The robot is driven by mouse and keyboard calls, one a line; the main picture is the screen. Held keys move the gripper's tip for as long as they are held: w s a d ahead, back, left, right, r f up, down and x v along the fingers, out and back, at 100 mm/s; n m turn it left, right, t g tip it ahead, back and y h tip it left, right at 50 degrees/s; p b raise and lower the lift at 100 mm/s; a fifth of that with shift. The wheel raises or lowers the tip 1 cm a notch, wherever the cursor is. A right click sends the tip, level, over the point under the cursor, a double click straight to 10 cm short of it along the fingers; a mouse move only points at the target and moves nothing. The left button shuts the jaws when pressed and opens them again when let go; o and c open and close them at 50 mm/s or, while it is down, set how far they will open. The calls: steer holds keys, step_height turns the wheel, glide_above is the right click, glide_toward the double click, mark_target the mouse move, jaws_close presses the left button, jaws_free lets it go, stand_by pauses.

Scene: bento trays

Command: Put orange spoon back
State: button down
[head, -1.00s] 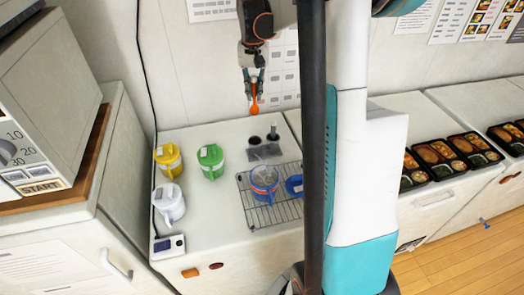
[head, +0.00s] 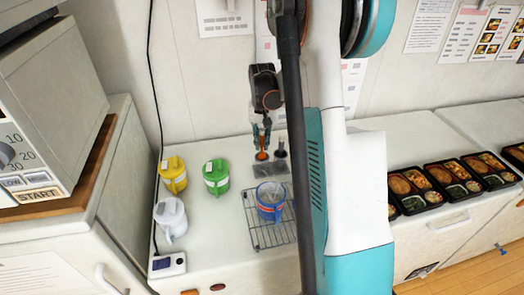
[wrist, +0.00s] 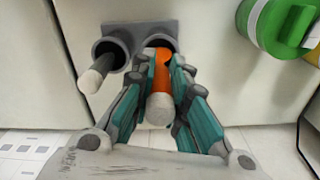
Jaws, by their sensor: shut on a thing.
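The orange spoon (head: 262,155) is upright in my gripper (head: 261,145) over the grey holder (head: 272,172) at the back of the counter. In the wrist view my gripper (wrist: 161,68) is shut on the spoon (wrist: 162,70), teal fingers on both sides and the pale handle end toward the camera. The holder (wrist: 135,29) has two round cups. The spoon's far end lines up with the right cup and seems to be at or inside its mouth; the fingers hide its exact depth. The left cup holds another utensil with a pale handle end (wrist: 90,81).
A blue-and-red cup (head: 270,197) stands on a wire rack (head: 262,238) in front of the holder. Green (head: 216,178), yellow (head: 174,175) and white (head: 172,218) lidded mugs stand to the left. Bento trays (head: 420,190) line the right counter.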

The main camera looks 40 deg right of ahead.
mark_target(262, 146)
steer(key=shift+f+b, duration=0.4)
steer(key=shift+f, duration=1.65)
steer(key=shift+f, duration=0.15)
steer(key=c, duration=1.6)
jaws_free()
step_height(262, 146, up, 12)
steer(key=shift+r+p, duration=0.2)
steer(key=shift+p, duration=1)
